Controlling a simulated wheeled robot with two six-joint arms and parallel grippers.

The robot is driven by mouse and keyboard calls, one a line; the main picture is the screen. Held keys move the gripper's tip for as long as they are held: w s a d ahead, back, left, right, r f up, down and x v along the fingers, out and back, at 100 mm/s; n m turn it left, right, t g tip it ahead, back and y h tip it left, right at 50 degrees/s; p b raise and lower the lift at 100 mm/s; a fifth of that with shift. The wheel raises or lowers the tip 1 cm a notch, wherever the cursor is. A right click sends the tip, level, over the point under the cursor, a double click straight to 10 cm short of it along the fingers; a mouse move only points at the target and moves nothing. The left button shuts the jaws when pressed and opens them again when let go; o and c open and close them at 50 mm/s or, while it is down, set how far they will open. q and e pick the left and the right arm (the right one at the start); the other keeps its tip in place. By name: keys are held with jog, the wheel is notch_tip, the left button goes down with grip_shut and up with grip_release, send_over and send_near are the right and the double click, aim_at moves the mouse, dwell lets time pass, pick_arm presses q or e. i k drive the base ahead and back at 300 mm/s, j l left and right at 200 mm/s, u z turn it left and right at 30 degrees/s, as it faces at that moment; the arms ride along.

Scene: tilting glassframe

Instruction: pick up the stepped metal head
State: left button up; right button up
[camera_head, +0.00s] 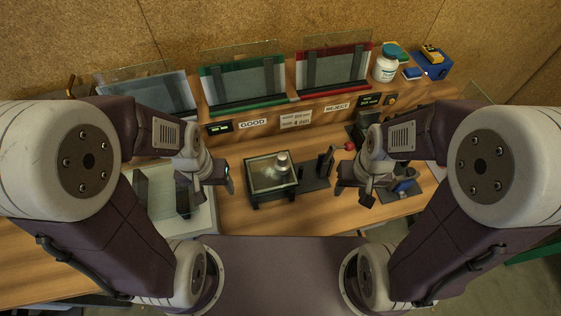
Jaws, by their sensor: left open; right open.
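The stepped metal head (282,161), a small silvery round piece, stands near the back right corner of a dark-framed glass plate (262,176) in the middle of the bench. My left gripper (208,180) is open, left of the frame and apart from it. My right gripper (355,186) is open, to the right of the frame and the dark stand beside it. Neither gripper touches the head. The head's underside is hidden from this view.
A dark stand with an upright post (326,160) is just right of the frame. A pale tray with glass (143,190) lies left. Behind are a green-edged rack (246,105), a red-edged rack (333,85) and a white jar (386,63). Bare wood shows in front of the frame.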

aim_at(282, 164)
jog(key=k+l+u, duration=0.1)
jog(key=u, duration=0.3)
jog(key=k+l+u, duration=0.15)
jog(key=u, duration=0.2)
jog(key=k+l+u, duration=0.15)
jog(key=u, duration=0.25)
jog(key=k+u, duration=0.15)
jog(key=u, duration=0.25)
